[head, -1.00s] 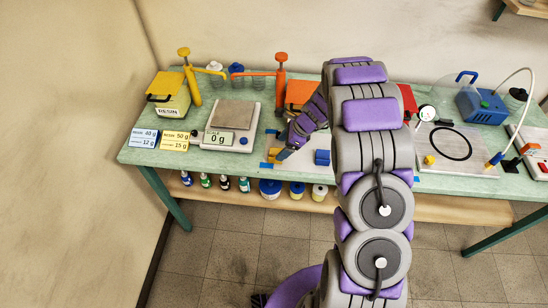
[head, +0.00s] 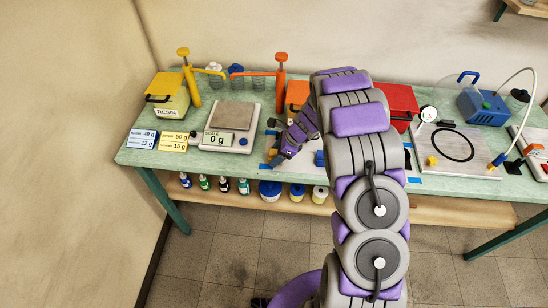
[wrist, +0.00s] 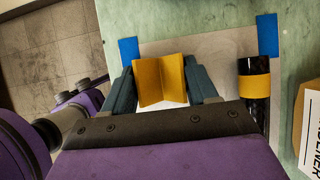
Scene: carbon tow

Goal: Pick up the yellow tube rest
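The yellow tube rest (wrist: 160,80), a V-grooved block, sits between the two fingers of my gripper (wrist: 160,86) in the wrist view. It fills nearly the whole gap, its sides at or very close to both fingers. Whether the fingers press on it is not clear. In the head view my gripper (head: 272,158) is low over the bench, right of the scale, and the rest is mostly hidden by my arm. I cannot tell whether the rest touches the sheet below.
Blue tape (wrist: 129,50) marks the sheet's corners. The scale (head: 228,125) is to the left. A red box (head: 398,105) and a metal plate (head: 468,145) are to the right.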

